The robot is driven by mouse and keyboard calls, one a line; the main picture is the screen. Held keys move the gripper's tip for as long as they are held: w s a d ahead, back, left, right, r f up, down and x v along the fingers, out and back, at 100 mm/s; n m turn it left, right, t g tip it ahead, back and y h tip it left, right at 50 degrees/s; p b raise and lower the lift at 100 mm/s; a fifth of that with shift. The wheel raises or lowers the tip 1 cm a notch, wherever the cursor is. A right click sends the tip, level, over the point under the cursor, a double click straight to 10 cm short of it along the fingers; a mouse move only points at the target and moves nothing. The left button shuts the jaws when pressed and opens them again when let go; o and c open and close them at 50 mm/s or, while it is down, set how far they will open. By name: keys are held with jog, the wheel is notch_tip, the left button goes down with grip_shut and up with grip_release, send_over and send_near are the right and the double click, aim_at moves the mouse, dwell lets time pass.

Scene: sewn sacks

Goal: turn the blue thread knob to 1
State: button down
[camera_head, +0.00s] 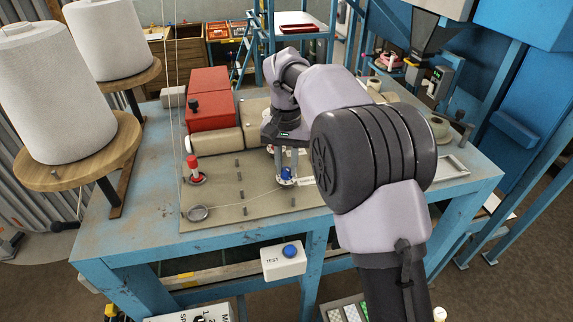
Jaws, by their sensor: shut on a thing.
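The blue thread knob (286,174) stands on a small pale dial near the middle of the beige plate (225,215). My gripper (285,160) comes down over it from above, with its fingers at the knob, and is shut on it. The numbers on the dial and the knob's pointer are too small to read. My arm hides the plate and table to the right of the knob. A red knob (193,163) stands upright on a similar dial at the left of the plate.
A red machine housing (209,98) stands behind the plate. Two large white thread cones (48,90) sit on wooden discs at the left. A white box with a blue TEST button (290,250) is on the table's front. Short pins and a thin thread cross the plate.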

jog(key=m, duration=0.7)
jog(key=m+b, duration=0.1)
jog(key=m, duration=0.5)
jog(key=shift+b, duration=0.3)
jog(key=m+b, duration=0.1)
jog(key=m, duration=0.2)
jog(key=shift+m, duration=0.4)
jog(key=m, duration=0.3)
jog(key=shift+m+b, duration=0.4)
jog(key=m+b, duration=0.1)
jog(key=m, duration=0.5)
jog(key=shift+b, duration=0.35)
